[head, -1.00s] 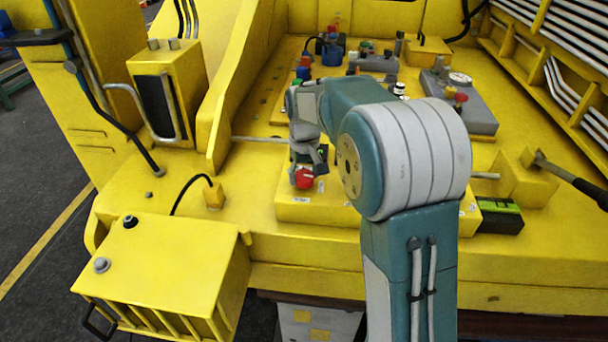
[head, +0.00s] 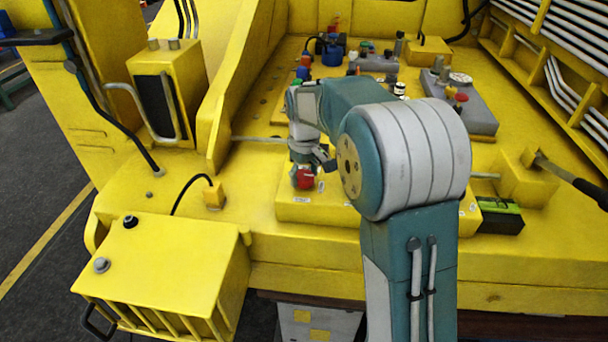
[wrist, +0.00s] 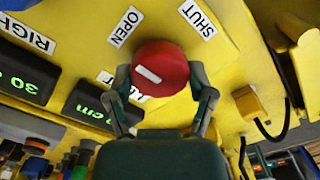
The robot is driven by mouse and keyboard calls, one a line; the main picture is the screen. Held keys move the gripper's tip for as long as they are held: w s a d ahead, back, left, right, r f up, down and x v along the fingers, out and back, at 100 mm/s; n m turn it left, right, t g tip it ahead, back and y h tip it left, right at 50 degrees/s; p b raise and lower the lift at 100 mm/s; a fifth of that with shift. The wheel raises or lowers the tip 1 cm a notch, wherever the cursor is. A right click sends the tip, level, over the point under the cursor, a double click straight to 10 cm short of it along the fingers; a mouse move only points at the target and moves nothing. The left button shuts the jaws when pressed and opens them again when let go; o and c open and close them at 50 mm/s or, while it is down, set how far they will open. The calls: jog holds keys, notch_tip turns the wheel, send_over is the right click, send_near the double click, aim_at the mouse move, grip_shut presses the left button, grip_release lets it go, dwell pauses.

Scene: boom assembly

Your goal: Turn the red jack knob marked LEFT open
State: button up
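The red jack knob (wrist: 160,69) is round with a white bar on its face, in the middle of the wrist view. It also shows in the head view (head: 305,178), at the front of the yellow panel. My gripper (wrist: 159,72) has one finger on each side of the knob, with the tips against its rim. In the head view my gripper (head: 304,166) is down over the knob. The OPEN label (wrist: 125,27) is up and left of the knob, the SHUT label (wrist: 198,18) up and right. The white bar slants down to the right. A label below the knob is mostly hidden.
A RIGHT label (wrist: 28,36) and dark displays with green digits (wrist: 100,106) lie left of the knob. A yellow block with a black cable (wrist: 248,103) stands to its right. Several coloured fittings (head: 360,55) stand on the deck behind.

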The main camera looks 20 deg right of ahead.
aim_at(303, 176)
jog(key=shift+o, duration=1.2)
jog(key=shift+r, duration=0.1)
notch_tip(303, 176, up, 12)
jog(key=shift+a, duration=0.1)
jog(key=s+r+m+t, duration=0.2)
jog(key=s+r+t, duration=0.1)
jog(key=s, duration=1.1)
jog(key=s+f+m+t, duration=0.1)
jog(key=s+f, duration=0.2)
jog(key=s, duration=0.4)
jog(key=s+f+m+t, duration=0.1)
jog(key=s+f, duration=0.1)
jog(key=s, duration=0.6)
jog(key=shift+f+m+t, duration=0.3)
jog(key=shift+f+m, duration=0.1)
